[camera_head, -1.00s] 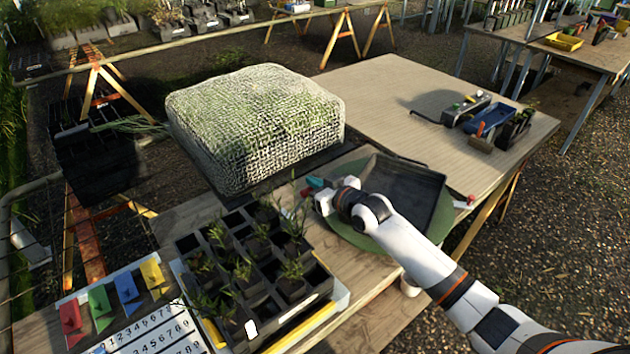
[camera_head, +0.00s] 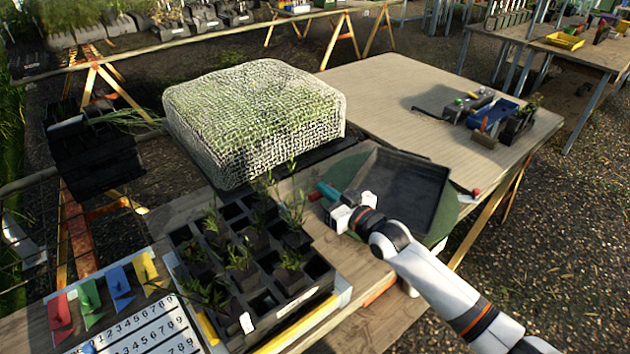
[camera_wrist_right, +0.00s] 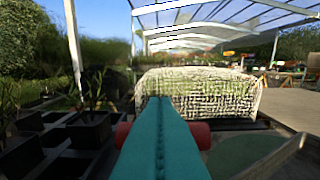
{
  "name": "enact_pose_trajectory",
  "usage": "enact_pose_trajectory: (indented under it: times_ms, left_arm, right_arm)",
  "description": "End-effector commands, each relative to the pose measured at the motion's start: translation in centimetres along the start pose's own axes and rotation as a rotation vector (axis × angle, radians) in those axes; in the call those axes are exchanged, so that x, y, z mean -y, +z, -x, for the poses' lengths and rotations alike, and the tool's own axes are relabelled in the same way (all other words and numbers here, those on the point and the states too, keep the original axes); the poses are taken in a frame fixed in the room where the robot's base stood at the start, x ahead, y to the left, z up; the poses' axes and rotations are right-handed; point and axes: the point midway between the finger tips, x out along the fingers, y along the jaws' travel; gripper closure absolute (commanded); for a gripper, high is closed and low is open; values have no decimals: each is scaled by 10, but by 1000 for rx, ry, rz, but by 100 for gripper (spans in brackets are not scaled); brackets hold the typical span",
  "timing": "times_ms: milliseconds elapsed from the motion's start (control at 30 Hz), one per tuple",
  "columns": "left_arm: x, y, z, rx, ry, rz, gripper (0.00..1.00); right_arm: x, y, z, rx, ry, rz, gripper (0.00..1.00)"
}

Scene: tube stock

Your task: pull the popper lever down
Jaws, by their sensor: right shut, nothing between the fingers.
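My right gripper (camera_head: 327,190) has teal fingers, closed together with nothing between them. It is beyond the right corner of the black plug tray (camera_head: 262,321), in front of the mesh-covered block. A short red piece (camera_head: 315,196) shows at the fingers; it looks like a grip of the popper lever, but I cannot be sure. In the right wrist view the teal fingers (camera_wrist_right: 160,140) fill the middle, with red (camera_wrist_right: 201,134) showing on both sides of them. The middle of the red is hidden, and contact cannot be told. My left gripper is out of view.
Seedlings stand in the plug tray. A mesh-covered block (camera_head: 255,125) stands behind it. An empty dark tray (camera_head: 400,185) lies on a green disc (camera_head: 350,168) near my right wrist. Colored flags and a number sheet (camera_head: 135,330) lie front left. The table behind (camera_head: 390,85) is mostly clear.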

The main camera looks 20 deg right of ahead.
Motion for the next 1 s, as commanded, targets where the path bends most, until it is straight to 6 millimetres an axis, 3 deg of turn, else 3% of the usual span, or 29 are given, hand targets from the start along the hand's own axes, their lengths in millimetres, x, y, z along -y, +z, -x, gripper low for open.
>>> enact_pose_trajectory:
  times_ms: [33,200,400,700,1000]
  left_arm:
    - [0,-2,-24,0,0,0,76]
    - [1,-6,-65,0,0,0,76]
    - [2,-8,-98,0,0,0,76]
    - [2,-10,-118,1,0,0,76]
    - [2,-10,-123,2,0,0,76]
  right_arm:
    - [0,-25,8,27,0,-1,100]
    - [0,-54,31,167,-1,-1,100]
    - [0,-80,50,314,-1,-2,100]
    - [0,-112,67,307,-1,0,100]
    - [0,-126,72,308,-1,-1,100]
